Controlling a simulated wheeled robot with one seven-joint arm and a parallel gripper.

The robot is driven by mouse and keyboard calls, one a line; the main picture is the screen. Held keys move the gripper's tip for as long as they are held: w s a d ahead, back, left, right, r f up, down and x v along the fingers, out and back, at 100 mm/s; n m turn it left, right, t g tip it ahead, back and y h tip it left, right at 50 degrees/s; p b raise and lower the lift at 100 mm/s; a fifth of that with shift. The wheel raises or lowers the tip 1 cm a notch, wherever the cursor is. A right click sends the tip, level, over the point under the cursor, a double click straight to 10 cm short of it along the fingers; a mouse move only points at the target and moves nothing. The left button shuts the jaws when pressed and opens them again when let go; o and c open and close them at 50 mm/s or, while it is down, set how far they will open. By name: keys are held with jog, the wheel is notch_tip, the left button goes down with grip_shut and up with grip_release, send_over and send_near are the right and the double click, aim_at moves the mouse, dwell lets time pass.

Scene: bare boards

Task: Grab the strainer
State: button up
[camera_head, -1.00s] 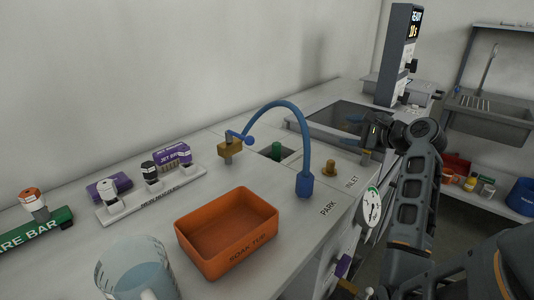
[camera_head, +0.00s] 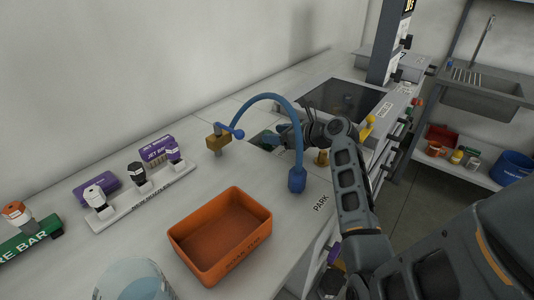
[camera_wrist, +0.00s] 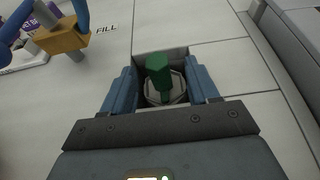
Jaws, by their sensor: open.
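The strainer (camera_wrist: 158,72) shows in the wrist view as a green upright handle on a pale round base, set in a square recess in the counter. My gripper (camera_wrist: 163,84) is open, with one blue finger on the left and one on the right of the handle. Neither finger visibly touches it. In the head view my gripper (camera_head: 284,138) is over the recess and hides most of the strainer.
A blue curved hose (camera_head: 300,130) arches just in front of my gripper from a brass valve (camera_head: 217,142). An orange soak tub (camera_head: 222,238) and a clear jug (camera_head: 135,280) stand nearer. A dark-topped basin (camera_head: 345,99) lies behind.

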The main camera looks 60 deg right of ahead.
aim_at(267, 132)
jog(key=x, duration=0.4)
jog(key=shift+a, duration=0.15)
jog(key=shift+c, duration=0.2)
grip_shut()
